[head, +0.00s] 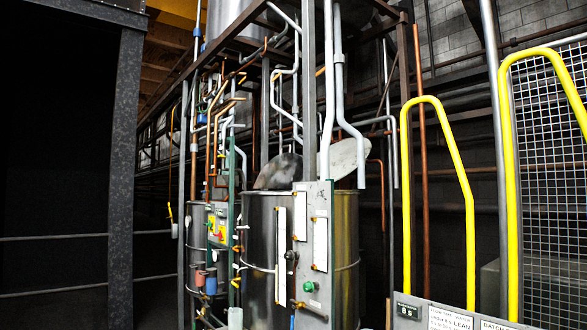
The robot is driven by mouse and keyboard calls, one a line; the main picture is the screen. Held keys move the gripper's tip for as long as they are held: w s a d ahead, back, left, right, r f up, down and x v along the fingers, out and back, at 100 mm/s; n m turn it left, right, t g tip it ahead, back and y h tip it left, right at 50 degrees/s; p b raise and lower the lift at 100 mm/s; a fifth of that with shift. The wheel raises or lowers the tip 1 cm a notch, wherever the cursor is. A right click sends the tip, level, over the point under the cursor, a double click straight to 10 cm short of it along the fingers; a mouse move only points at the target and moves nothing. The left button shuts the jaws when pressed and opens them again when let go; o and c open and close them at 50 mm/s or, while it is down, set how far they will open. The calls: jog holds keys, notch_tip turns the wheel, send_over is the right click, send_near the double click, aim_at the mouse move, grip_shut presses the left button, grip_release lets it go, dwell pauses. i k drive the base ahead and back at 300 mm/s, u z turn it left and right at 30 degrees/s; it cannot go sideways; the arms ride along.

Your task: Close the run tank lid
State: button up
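A large round metal tank (257,225) stands in the middle of the head view, partly hidden by a grey panel (321,250) with white strips and a green knob. Two rounded plates rise above its rim, a darker one (279,171) on the left and a paler one (346,158) on the right. They look like raised lid halves, tilted up and apart from the rim in front. I cannot read any label that says run tank. My gripper is not in view.
Yellow handrails (436,102) and a wire mesh panel (552,150) stand at the right. Signs (450,318) sit low in front of them. A dark steel post (124,150) stands at the left. Many pipes (340,90) and a frame crowd the space above the tank.

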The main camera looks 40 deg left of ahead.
aim_at(284, 170)
jog(key=k, duration=1.15)
jog(key=u, duration=0.65)
jog(key=i, duration=0.6)
jog(key=u, duration=1.55)
jog(key=i, duration=1.3)
jog(key=u, duration=0.55)
jog(key=i, duration=1.6)
jog(key=z, duration=0.7)
jog(key=i, duration=1.25)
jog(key=z, duration=1.65)
jog(key=i, duration=0.55)
jog(key=z, duration=0.45)
